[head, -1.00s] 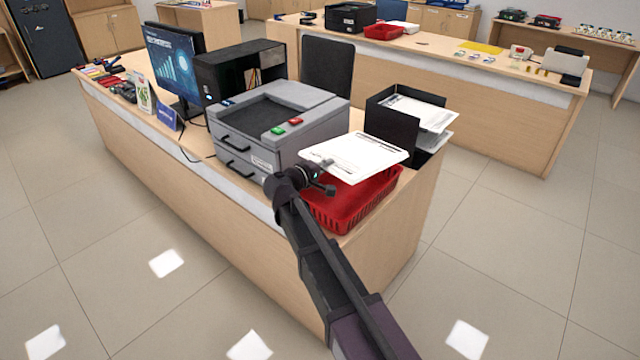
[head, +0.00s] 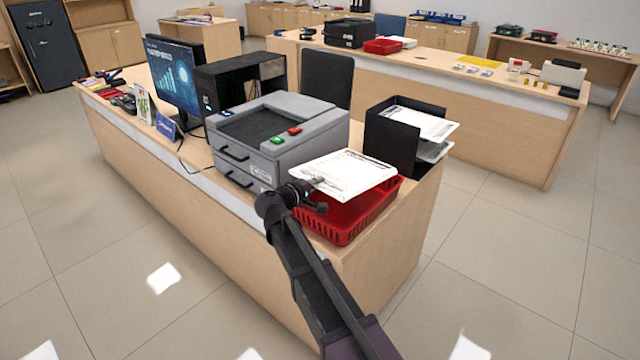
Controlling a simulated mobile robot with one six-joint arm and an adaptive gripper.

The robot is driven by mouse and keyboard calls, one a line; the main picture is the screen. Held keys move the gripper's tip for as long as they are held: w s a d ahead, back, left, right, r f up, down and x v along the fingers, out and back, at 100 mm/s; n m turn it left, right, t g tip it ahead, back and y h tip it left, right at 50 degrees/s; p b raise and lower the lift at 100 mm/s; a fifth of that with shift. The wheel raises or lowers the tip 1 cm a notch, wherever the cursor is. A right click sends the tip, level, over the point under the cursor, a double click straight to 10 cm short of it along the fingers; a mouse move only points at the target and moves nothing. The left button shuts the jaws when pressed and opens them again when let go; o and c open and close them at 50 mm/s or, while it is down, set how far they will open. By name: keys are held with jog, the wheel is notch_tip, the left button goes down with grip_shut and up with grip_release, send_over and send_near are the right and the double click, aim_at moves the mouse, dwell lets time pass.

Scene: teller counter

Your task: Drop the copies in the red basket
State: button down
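The copies (head: 345,174) are a flat stack of white printed sheets above the red basket (head: 346,234) on the near end of the counter. They cover the back left of the basket's opening, and its front right part shows. My gripper (head: 312,187) is at the left front edge of the copies, with its fingers at the sheet edge, and seems shut on them. The fingertips are small and partly hidden by the paper. I cannot tell whether the copies touch the basket rim.
A grey copier (head: 278,140) with green and red buttons stands just left of the basket. A black file holder (head: 392,138) with papers stands behind it. A monitor (head: 172,80) and a black cabinet (head: 240,84) are further left. Open floor surrounds the counter.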

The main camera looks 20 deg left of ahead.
jog(key=shift+f+b, duration=1.9)
jog(key=shift+f, duration=0.2)
jog(key=c, duration=0.7)
grip_release()
